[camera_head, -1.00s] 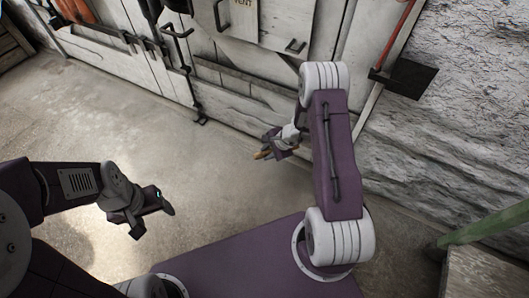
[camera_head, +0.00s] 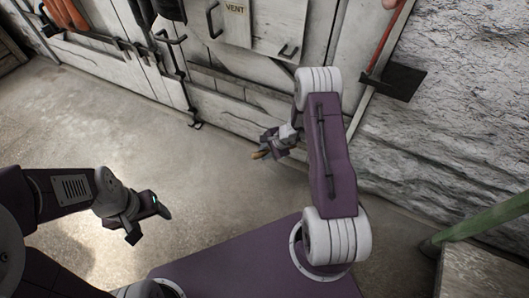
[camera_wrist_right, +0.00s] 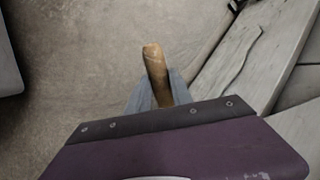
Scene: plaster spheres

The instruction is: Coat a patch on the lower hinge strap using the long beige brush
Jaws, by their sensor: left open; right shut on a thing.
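My right gripper (camera_head: 271,143) is shut on a tan, wooden-looking piece, apparently the beige brush (camera_head: 259,154). In the right wrist view the brush (camera_wrist_right: 155,68) sticks out between the two grey fingers (camera_wrist_right: 158,95); its bristles cannot be made out. The gripper is low in front of the white plank door (camera_head: 225,82), apart from it. My left gripper (camera_head: 150,222) is open and empty over the floor at the left. I cannot tell which dark fitting on the door is the lower hinge strap.
A red-handled tool (camera_head: 388,40) stands by a black plate (camera_head: 396,79) right of the door. A rough pale wall (camera_head: 455,110) is at the right, with a green bar (camera_head: 475,225). Orange-handled tools (camera_head: 66,14) hang at upper left. The concrete floor (camera_head: 90,130) is clear.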

